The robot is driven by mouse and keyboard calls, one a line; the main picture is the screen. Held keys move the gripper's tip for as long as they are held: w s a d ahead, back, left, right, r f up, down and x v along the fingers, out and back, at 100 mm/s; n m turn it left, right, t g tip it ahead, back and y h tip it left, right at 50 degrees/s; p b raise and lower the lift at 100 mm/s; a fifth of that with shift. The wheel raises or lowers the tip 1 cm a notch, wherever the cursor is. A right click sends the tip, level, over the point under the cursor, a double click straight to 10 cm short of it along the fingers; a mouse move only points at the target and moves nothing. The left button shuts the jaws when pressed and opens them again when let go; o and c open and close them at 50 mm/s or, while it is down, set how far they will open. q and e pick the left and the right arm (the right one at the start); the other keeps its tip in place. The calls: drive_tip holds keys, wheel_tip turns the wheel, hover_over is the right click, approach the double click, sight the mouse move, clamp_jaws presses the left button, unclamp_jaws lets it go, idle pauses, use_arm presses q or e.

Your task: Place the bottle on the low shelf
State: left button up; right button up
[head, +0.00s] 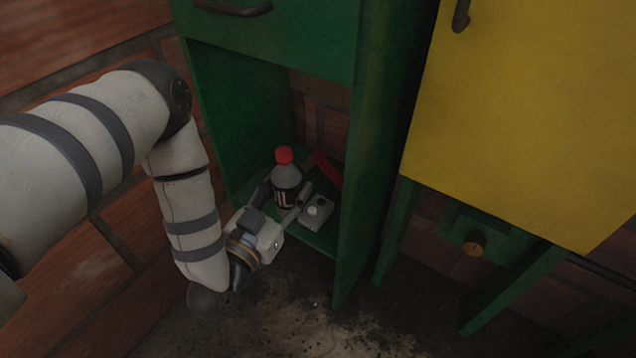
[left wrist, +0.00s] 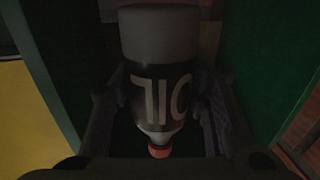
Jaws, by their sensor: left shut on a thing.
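My right gripper is not in view.
A small grey box with a white knob (head: 317,210) sits on the shelf just right of the bottle. A red object (head: 328,170) lies behind it. Green side walls (head: 362,190) bound the opening, with a drawer (head: 270,35) above. A yellow cabinet (head: 520,110) stands at right.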

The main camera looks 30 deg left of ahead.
use_arm(q)
drive_tip(key=w+a+f+b, duration=0.1)
drive_tip(key=w+f+b, duration=0.1)
drive_tip(key=w+f, duration=0.1)
drive_tip(key=w+a+f+b, duration=0.2)
drive_tip(key=w+f, duration=0.1)
drive_tip(key=w, duration=0.1)
drive_tip(key=w+a+f+b, duration=0.2)
drive_tip(key=w+f+b, duration=0.1)
drive_tip(key=w, duration=0.1)
drive_tip(key=shift+w, duration=0.1)
drive_tip(key=f, duration=0.1)
drive_tip(key=f+b, duration=0.2)
drive_tip(key=f, duration=0.1)
drive_tip(key=shift+w+a, duration=0.2)
drive_tip(key=shift+w, duration=0.15)
drive_tip(key=shift+r, duration=0.2)
drive_tip(key=shift+f, duration=0.2)
drive_tip(key=o, duration=1.5)
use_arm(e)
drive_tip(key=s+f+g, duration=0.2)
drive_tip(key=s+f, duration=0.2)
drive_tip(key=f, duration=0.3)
